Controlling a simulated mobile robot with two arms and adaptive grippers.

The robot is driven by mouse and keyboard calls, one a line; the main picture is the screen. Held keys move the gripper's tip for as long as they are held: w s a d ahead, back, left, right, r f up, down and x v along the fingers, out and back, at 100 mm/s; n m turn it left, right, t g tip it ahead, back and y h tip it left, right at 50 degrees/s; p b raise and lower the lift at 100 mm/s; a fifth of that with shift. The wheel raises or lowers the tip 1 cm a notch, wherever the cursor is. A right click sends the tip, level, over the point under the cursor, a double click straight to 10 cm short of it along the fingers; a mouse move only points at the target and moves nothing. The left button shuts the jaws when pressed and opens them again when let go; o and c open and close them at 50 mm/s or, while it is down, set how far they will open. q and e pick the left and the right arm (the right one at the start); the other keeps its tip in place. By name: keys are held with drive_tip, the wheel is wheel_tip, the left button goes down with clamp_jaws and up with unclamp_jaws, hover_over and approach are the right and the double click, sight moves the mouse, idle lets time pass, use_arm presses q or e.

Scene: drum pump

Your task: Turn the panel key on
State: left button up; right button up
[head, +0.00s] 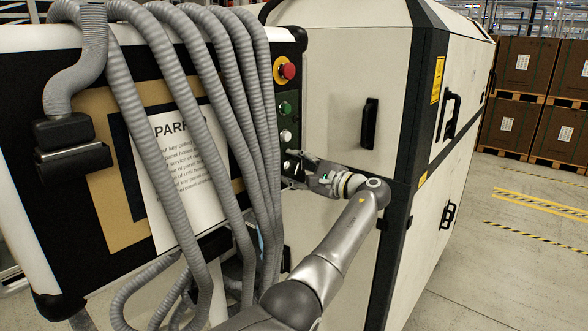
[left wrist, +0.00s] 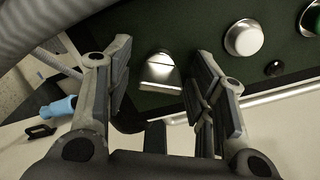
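The control panel's side strip (head: 283,45) carries a column of controls. The lowest one, a silver switch (left wrist: 160,72) with a flat bar across its face, looks like the panel key; it shows in the left wrist view between my fingers. My left gripper (head: 302,163) is at this lower end of the strip in the head view. It is open, with one finger on each side of the silver switch (left wrist: 157,95), and gaps show on both sides. How far the fingertips reach over it I cannot tell. My right gripper is not in view.
Above are a white button (head: 285,136), a green button (head: 285,108) and a red stop button (head: 288,71). Grey corrugated hoses (head: 235,100) hang beside the strip. A large pale cabinet (head: 345,60) stands close behind. Floor at right is free.

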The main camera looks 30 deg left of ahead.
use_arm(q)
drive_tip(key=s+d, duration=0.1)
drive_tip(key=d, duration=1.1)
drive_tip(key=shift+f, duration=0.1)
